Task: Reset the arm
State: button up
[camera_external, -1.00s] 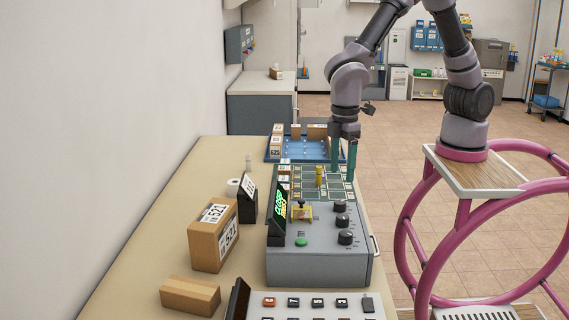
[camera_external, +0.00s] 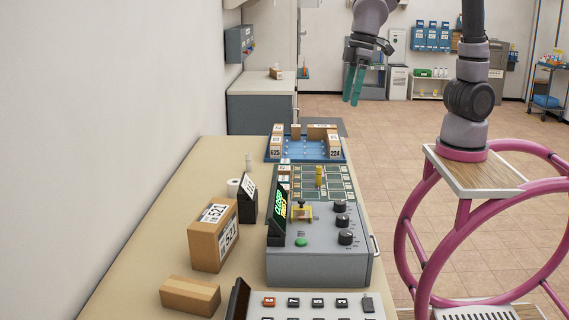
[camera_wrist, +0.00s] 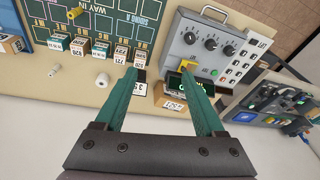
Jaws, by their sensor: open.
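My gripper (camera_external: 353,84) hangs in the air beyond the far right of the bench, above the floor. Its two teal fingers are apart with nothing between them. In the wrist view my gripper (camera_wrist: 168,78) also shows open and empty, with the bench below it. My arm is raised from its wooden-topped mount at the right of the external view.
The bench (camera_external: 160,225) carries a grey control box (camera_external: 320,262), a green grid panel (camera_external: 335,183), a blue tray (camera_external: 310,157) with small boxes, and cardboard boxes (camera_external: 212,240) at the left. Open floor (camera_external: 420,130) lies right of the bench.

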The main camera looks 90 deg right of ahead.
jog(key=s+d+r+m+t, duration=0.2)
jog(key=s+d+r+m, duration=0.1)
jog(key=s+d, duration=0.4)
jog(key=s+d+r+m+t, duration=0.3)
jog(key=s+d+r, duration=0.3)
jog(key=s, duration=0.3)
jog(key=shift+d+r+y, duration=0.25)
jog(key=shift+d+y, duration=0.05)
jog(key=shift+d, duration=0.3)
